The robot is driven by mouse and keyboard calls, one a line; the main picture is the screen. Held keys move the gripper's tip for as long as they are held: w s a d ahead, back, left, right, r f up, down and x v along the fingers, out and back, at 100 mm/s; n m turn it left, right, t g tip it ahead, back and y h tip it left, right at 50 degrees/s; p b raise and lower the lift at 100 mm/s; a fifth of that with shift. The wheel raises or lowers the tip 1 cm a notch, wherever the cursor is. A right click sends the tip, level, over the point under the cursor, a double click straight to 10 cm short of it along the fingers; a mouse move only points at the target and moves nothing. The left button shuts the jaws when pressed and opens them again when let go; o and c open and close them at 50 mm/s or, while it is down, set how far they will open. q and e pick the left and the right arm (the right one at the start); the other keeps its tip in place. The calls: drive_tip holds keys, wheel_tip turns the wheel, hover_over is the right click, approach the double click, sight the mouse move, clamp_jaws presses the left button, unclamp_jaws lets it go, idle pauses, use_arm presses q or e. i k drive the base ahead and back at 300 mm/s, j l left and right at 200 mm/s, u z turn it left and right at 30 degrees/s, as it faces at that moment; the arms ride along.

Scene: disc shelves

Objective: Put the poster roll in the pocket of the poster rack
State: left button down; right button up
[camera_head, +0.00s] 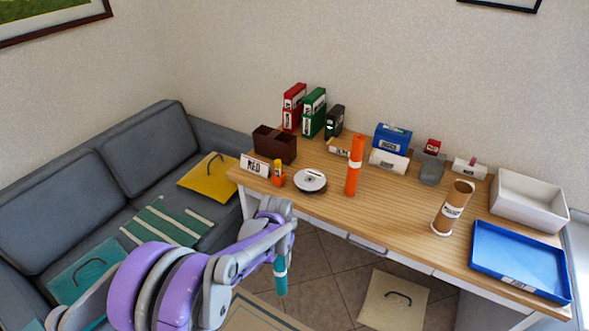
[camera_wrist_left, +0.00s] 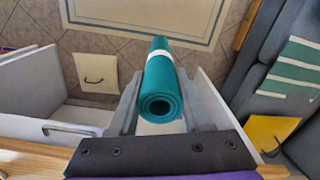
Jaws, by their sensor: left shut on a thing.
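A teal poster roll with a white band (camera_wrist_left: 160,85) is held in my left gripper (camera_wrist_left: 158,105), whose two fingers close on its sides. In the head view the roll (camera_head: 281,277) hangs upright below the gripper (camera_head: 280,248), in front of the table and clear of it. A brown tube on a round base with a white label (camera_head: 450,210) stands upright on the right part of the table; it looks like the poster rack's pocket, and its top is open. My right gripper is not in view.
The wooden table (camera_head: 400,205) has bare room between the orange roll and brown tube. A blue tray (camera_head: 520,262) and white bin (camera_head: 528,198) stand at the right. A disc spindle (camera_head: 310,181) and RED sign (camera_head: 255,166) stand at the left. A grey sofa (camera_head: 150,145) is further left.

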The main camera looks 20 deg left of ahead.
sight(285, 157)
drive_tip(key=i+j+z, duration=0.15)
drive_tip(key=j+z, duration=0.2)
drive_tip(key=j, duration=0.45)
drive_tip(key=j+z, duration=0.35)
drive_tip(key=j, duration=0.5)
drive_tip(key=i, duration=0.05)
